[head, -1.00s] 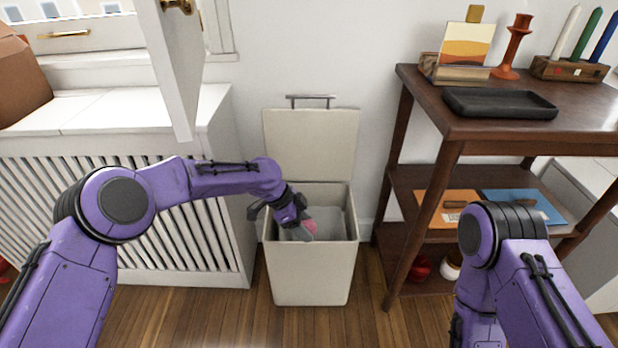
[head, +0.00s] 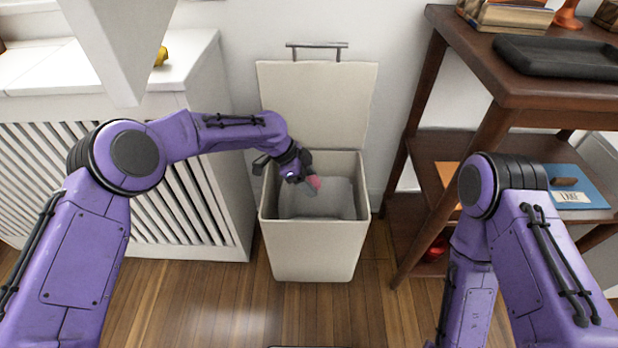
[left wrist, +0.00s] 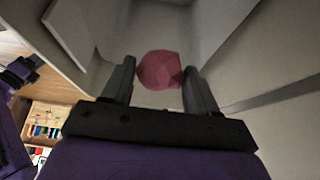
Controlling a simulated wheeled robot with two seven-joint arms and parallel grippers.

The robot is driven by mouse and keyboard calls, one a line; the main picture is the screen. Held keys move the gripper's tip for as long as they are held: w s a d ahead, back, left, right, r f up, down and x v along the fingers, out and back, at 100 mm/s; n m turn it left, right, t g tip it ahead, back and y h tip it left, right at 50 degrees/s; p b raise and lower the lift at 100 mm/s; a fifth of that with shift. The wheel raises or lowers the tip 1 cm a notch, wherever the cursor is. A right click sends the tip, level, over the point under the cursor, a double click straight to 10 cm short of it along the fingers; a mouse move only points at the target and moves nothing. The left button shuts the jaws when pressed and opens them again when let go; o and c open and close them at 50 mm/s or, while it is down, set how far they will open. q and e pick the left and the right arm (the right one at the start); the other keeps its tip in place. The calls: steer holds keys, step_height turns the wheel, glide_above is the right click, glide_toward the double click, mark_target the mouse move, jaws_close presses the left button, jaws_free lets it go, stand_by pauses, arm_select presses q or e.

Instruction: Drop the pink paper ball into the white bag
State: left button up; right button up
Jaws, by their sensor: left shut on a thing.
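The pink paper ball (head: 315,182) is held between the fingers of my left gripper (head: 309,186), at the mouth of an open off-white bin (head: 315,250). In the left wrist view the ball (left wrist: 160,70) sits between the two dark fingertips (left wrist: 160,78), with pale inner walls around it. A pale grey lining (head: 320,203) shows inside the bin; I cannot tell whether it is the white bag. My right arm comes in from the right, and its gripper is out of view below.
The bin's lid (head: 315,105) stands open behind, with a metal handle (head: 317,46). A white slatted radiator cover (head: 180,205) is at the left. A dark wooden shelf table (head: 545,90) with a black tray (head: 560,57) is at the right. Wood floor lies in front.

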mark_target(308, 178)
arm_select(q)
steer(key=shift+f, duration=0.15)
steer(key=o, duration=1.1)
steer(key=p+v, duration=0.2)
steer(key=v, duration=0.4)
steer(key=shift+a+r+p, duration=0.1)
steer(key=shift+r+p, duration=0.25)
steer(key=shift+p, duration=0.05)
steer(key=shift+a+r, duration=0.3)
steer(key=shift+r, duration=0.05)
steer(key=shift+d+f, duration=0.1)
